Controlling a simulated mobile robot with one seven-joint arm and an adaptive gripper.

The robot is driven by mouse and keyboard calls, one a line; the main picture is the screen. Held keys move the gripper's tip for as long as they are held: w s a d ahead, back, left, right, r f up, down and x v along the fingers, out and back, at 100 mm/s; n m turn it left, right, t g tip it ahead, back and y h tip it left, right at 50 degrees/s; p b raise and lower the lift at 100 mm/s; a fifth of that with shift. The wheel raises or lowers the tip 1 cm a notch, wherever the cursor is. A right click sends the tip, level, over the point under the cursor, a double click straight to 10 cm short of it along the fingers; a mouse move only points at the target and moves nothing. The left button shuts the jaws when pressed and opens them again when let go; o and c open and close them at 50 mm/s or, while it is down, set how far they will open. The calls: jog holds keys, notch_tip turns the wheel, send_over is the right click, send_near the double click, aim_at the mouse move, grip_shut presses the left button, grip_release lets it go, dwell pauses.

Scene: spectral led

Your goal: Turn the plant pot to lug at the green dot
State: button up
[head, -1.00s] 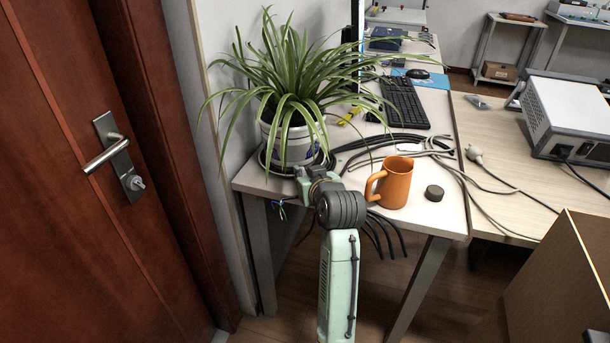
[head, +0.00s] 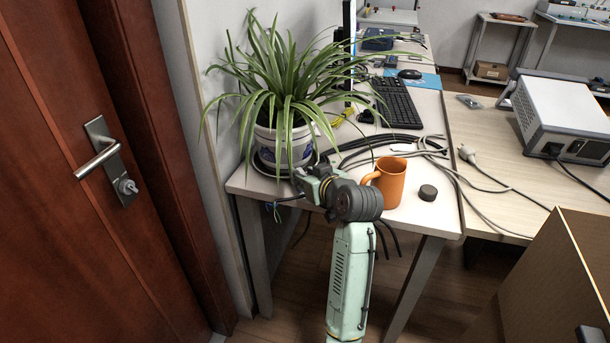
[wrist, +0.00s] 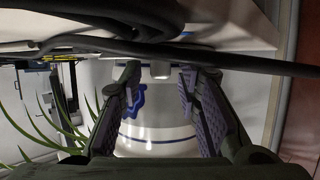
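The plant pot (head: 270,146) is white with blue bands and a blue pattern, and holds a spiky green plant (head: 285,85). It stands in a dark saucer (head: 262,170) at the desk's left corner. My gripper (head: 303,178) is low at the pot's near right side, its fingertips hard to see from the head. In the wrist view my gripper (wrist: 160,80) has its two fingers apart, with the pot (wrist: 155,132) behind and between them. A small pale lug-like piece (wrist: 160,70) shows between the fingertips; I cannot tell if they touch it. I cannot make out a green dot.
An orange mug (head: 392,184) stands just right of my wrist, with a black round piece (head: 428,193) beside it. Dark cables (head: 375,142) lie behind; one crosses close to my gripper in the wrist view (wrist: 215,61). A wall (head: 205,100) is close on the left.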

dwell(0.3)
jog(key=v, duration=1.2)
jog(key=shift+r, duration=0.1)
